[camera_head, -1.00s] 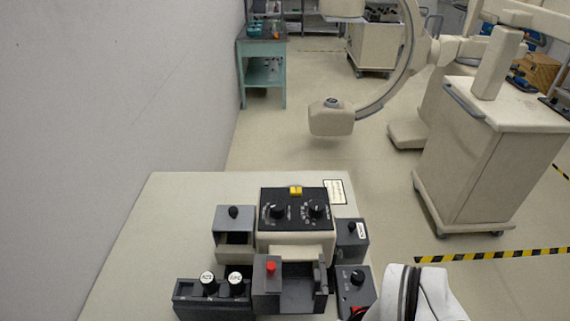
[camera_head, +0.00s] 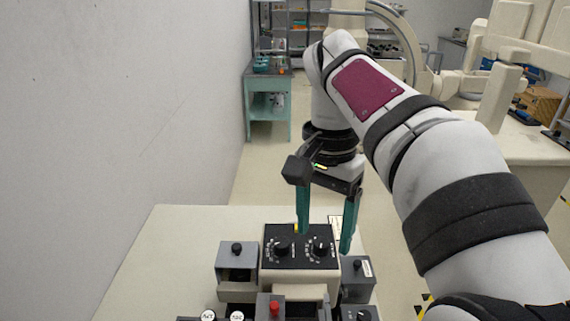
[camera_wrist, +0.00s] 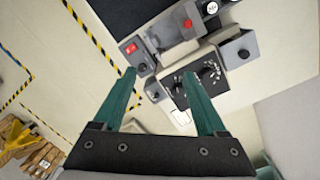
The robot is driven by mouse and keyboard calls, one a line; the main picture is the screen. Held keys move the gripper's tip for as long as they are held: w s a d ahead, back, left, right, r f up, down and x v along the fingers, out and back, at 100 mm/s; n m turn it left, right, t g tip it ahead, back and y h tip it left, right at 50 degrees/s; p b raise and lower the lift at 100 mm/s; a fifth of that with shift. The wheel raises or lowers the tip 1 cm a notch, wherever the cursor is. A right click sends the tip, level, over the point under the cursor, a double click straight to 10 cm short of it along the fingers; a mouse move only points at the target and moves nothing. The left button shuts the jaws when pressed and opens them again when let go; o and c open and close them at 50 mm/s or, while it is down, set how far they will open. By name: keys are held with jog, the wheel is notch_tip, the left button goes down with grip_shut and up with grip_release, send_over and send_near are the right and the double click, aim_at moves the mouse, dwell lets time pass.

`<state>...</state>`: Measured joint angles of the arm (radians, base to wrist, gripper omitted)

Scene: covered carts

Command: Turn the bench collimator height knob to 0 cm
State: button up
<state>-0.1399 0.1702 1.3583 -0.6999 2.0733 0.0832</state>
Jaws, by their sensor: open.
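The bench collimator is a cream box with a black top panel (camera_head: 300,243) carrying two black dial knobs, a left knob (camera_head: 282,250) and a right knob (camera_head: 320,249). Their printing is too small to read, so I cannot tell which sets height or their values. In the wrist view the black panel (camera_wrist: 190,103) and one knob (camera_wrist: 207,72) show between and beyond the fingers; the right finger partly covers the panel. My gripper (camera_head: 323,242) is open and empty, its teal fingers pointing down over the back of the panel. No contact with either knob is visible.
Grey boxes with black knobs stand left (camera_head: 237,258) and right (camera_head: 357,275) of the collimator. A red button (camera_head: 275,308) is in front. A white label (camera_head: 335,226) lies behind. The bench top (camera_head: 180,260) is clear at left, beside the wall.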

aim_at(281, 242)
jog(key=w+a+r+m, duration=0.1)
jog(key=w+a+m, duration=0.15)
jog(key=w, duration=0.35)
jog(key=w+a+m, duration=0.1)
jog(key=w+a, duration=0.3)
jog(key=w, duration=0.1)
jog(key=shift+t, duration=0.4)
notch_tip(281, 242, down, 16)
jog(key=shift+r, duration=0.2)
grip_shut()
